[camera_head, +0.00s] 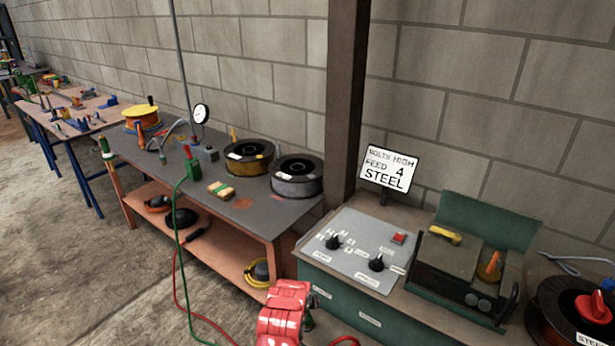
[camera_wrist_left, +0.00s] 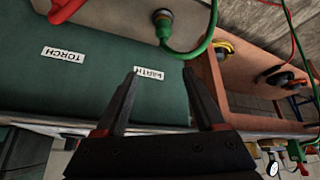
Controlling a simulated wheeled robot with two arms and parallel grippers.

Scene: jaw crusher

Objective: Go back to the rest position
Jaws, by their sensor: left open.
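My left gripper (camera_wrist_left: 161,70) shows in the left wrist view with its two black fingers apart and nothing between them. It is in front of the green front panel (camera_wrist_left: 85,80) of the welding machine, whose labels appear upside down there. One label reads TORCH (camera_wrist_left: 63,54), and another is partly hidden by a finger. A green cable plug (camera_wrist_left: 163,18) sits in the panel above the fingertips. I cannot make out the left gripper's jaws in the head view. My right gripper is in neither view.
The welding machine's top (camera_head: 350,250) bears black knobs, beside a sign (camera_head: 388,167) and a green open-lidded box (camera_head: 470,260). A grey workbench (camera_head: 270,215) holds wire spools. Green (camera_head: 175,260) and red cables hang in front. Bare floor (camera_head: 60,260) lies at left.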

